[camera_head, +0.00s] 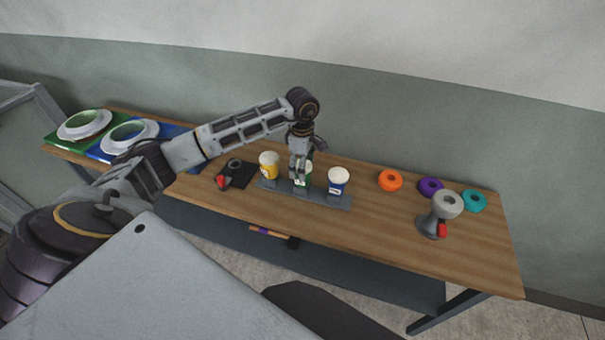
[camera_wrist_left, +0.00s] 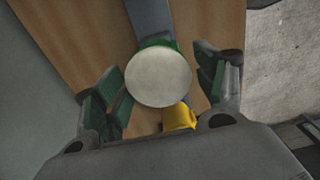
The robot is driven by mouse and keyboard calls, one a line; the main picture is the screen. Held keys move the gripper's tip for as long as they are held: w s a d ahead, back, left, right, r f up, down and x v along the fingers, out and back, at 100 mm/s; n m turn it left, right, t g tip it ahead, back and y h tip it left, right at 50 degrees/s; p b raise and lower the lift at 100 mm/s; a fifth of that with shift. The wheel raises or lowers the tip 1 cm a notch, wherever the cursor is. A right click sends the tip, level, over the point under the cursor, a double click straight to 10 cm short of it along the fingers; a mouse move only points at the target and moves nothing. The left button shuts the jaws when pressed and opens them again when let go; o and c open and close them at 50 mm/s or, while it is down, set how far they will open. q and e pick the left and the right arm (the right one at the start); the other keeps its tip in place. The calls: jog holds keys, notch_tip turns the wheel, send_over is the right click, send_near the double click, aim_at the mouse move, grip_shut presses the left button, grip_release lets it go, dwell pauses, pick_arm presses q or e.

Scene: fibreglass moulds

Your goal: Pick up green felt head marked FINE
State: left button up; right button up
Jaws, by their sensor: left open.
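The green felt head (camera_head: 303,183) stands upright in the middle of a grey rack, between a yellow head (camera_head: 269,166) and a blue head (camera_head: 338,182). Each has a pale round top. My left gripper (camera_head: 300,172) is over the green head and partly hides it. In the left wrist view the green head's pale top (camera_wrist_left: 158,78) lies between the two open fingers of my left gripper (camera_wrist_left: 160,90), with a gap on both sides. A yellow head (camera_wrist_left: 179,117) shows just below it. The FINE marking is too small to read. My right gripper is not in view.
Orange (camera_head: 390,180), purple (camera_head: 430,186) and teal (camera_head: 474,201) rings lie to the right, beside a grey stand-like tool (camera_head: 446,206). White ring-shaped moulds (camera_head: 84,125) sit at far left.

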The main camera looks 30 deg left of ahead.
pick_arm(q)
notch_tip(320, 180, down, 3)
jog(key=shift+r+p, duration=0.15)
jog(key=shift+p, duration=0.3)
jog(key=shift+f, duration=0.6)
jog(key=shift+c, duration=0.2)
jog(key=shift+w, duration=0.1)
jog(key=c, duration=1.1)
jog(key=shift+o, duration=0.2)
jog(key=shift+r, duration=0.1)
notch_tip(320, 180, up, 8)
jog(key=shift+r+b, duration=0.15)
jog(key=shift+b, duration=0.7)
jog(key=shift+r, duration=0.8)
